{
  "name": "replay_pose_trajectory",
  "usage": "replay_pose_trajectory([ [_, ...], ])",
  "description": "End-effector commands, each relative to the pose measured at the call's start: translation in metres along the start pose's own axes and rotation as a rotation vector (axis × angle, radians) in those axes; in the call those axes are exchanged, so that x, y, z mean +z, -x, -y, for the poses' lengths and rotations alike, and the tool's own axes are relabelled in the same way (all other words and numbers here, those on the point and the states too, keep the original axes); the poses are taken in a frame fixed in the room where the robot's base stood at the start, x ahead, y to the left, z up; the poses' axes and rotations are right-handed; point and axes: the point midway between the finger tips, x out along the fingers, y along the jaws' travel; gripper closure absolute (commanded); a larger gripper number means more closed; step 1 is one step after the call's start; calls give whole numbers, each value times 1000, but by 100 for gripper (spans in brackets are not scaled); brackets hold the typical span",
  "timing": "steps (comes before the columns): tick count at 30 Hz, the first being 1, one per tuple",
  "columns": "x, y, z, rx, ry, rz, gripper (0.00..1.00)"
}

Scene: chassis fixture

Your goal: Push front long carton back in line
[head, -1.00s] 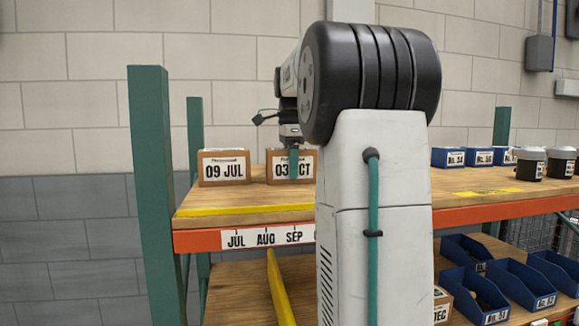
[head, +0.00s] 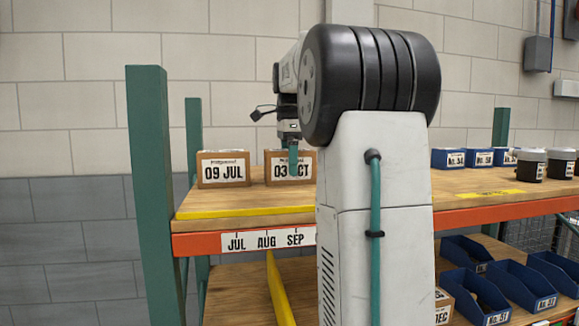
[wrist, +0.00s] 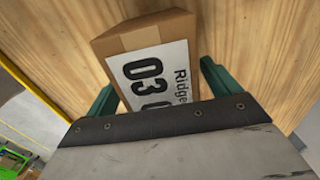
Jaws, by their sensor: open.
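A brown carton labelled 03 OCT (head: 277,181) stands on the wooden upper shelf, partly hidden behind my gripper and arm. Beside it on the left stands a brown carton labelled 09 JUL (head: 223,168), with a small gap between them. My gripper (head: 293,160) points down at the label side of the 03 OCT carton; one green finger overlaps it in the head view. In the wrist view the carton's top and label (wrist: 150,45) show beyond and between the open green fingers (wrist: 158,90). No grip on it shows; contact cannot be told.
A yellow strip (head: 245,211) runs along the shelf's front edge, above an orange beam labelled JUL, AUG, SEP (head: 267,240). A green post (head: 150,195) stands at left. Blue bins (head: 448,158) and dark jars (head: 530,164) stand at right.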

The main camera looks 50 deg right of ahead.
Motion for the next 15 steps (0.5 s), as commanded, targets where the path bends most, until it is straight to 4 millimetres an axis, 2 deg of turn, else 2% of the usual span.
replay_pose_trajectory([
  [6,0,39,1,-3,0,0,11],
  [9,0,52,1,-3,0,0,11],
  [15,0,65,0,-1,0,0,11],
])
